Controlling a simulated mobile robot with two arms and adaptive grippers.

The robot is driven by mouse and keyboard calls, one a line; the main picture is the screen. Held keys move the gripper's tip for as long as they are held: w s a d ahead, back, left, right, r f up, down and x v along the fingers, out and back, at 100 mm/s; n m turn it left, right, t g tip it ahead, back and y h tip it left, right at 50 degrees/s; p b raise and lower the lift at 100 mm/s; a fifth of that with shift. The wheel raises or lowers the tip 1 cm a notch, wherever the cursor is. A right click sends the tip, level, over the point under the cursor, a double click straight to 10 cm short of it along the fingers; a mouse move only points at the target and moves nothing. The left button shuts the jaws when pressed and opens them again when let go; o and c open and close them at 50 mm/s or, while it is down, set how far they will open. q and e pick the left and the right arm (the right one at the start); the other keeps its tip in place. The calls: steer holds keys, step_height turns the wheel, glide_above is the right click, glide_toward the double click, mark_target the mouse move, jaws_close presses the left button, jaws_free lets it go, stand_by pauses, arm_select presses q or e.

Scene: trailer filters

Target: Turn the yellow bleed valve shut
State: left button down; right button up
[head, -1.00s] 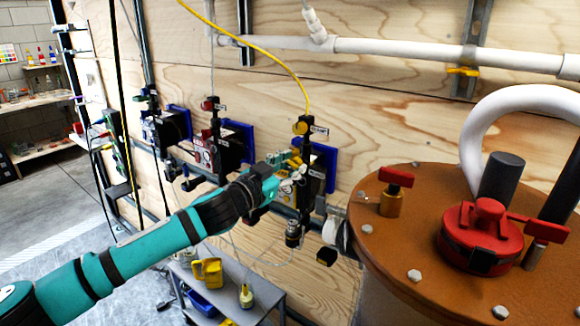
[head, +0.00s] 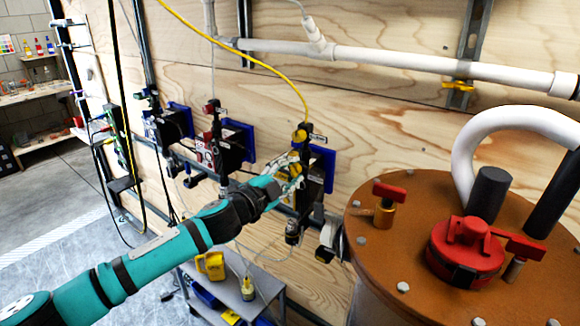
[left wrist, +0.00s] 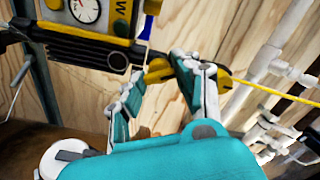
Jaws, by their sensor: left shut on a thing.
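The yellow bleed valve (left wrist: 157,71) sits between the fingers of my left gripper (left wrist: 160,66) in the left wrist view, just beside a black-and-yellow gauge unit (left wrist: 92,22). The fingers are shut on it, and they partly hide it. In the head view my left gripper (head: 287,172) reaches the front of the rightmost wall unit (head: 312,183), where only bits of yellow show around the fingers. How far the valve is turned cannot be told. My right gripper is not in view.
A yellow hose (head: 248,55) runs to a yellow round fitting (head: 300,136) above the gripper. A brown-lidded tank (head: 400,230) with red valves stands close on the right. A grey cart (head: 262,300) is below. More wall units (head: 225,150) line the left.

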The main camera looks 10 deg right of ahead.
arm_select(q)
steer(key=m+p, duration=0.1)
steer(key=m, duration=0.2)
steer(key=shift+m, duration=0.3)
steer(key=shift+f+m+p, duration=0.15)
steer(key=shift+m+p, duration=0.3)
steer(key=shift+m, duration=0.75)
steer(key=c, duration=0.9)
jaws_free()
steer(key=v, duration=1.2)
